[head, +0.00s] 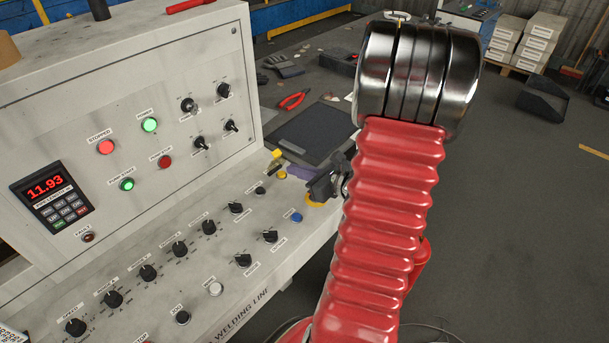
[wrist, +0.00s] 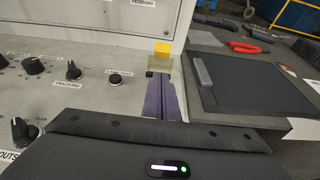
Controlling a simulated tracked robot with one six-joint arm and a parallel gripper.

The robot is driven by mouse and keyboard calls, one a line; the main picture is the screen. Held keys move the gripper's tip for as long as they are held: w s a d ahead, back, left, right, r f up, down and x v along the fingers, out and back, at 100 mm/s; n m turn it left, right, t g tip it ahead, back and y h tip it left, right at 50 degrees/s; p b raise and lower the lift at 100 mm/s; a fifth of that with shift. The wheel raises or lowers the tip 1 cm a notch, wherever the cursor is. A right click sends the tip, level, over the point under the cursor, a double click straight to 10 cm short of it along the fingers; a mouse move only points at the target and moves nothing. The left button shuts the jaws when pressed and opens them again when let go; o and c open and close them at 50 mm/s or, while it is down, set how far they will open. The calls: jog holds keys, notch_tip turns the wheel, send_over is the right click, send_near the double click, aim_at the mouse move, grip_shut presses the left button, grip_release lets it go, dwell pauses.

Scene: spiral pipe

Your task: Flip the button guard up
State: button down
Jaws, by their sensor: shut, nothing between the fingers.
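The button guard (wrist: 161,65) is a small translucent box-like piece with a yellow part (wrist: 163,48) at its top in the wrist view. It sits at the right end of the sloped console. In the head view the guard (head: 277,163) is small and partly covered, with yellow showing. My gripper (wrist: 160,76) has purple fingers, shut and empty, with the tips right by the guard's near side. I cannot tell whether they touch it. In the head view my gripper (head: 288,171) reaches in from the right. The button under the guard and the guard's exact angle are hidden.
The grey console (head: 222,262) carries several black knobs, lit buttons and a red display (head: 52,196). A black knob marked tracking (wrist: 73,71) and a small button (wrist: 114,80) lie left of my fingers. A dark tablet-like panel (wrist: 242,84) and red pliers (wrist: 245,47) lie to the right.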

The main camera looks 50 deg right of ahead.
aim_at(278, 157)
jog(key=shift+w+r, duration=0.45)
jog(key=shift+w, duration=0.35)
jog(key=shift+w+r, duration=0.45)
jog(key=shift+w, duration=0.3)
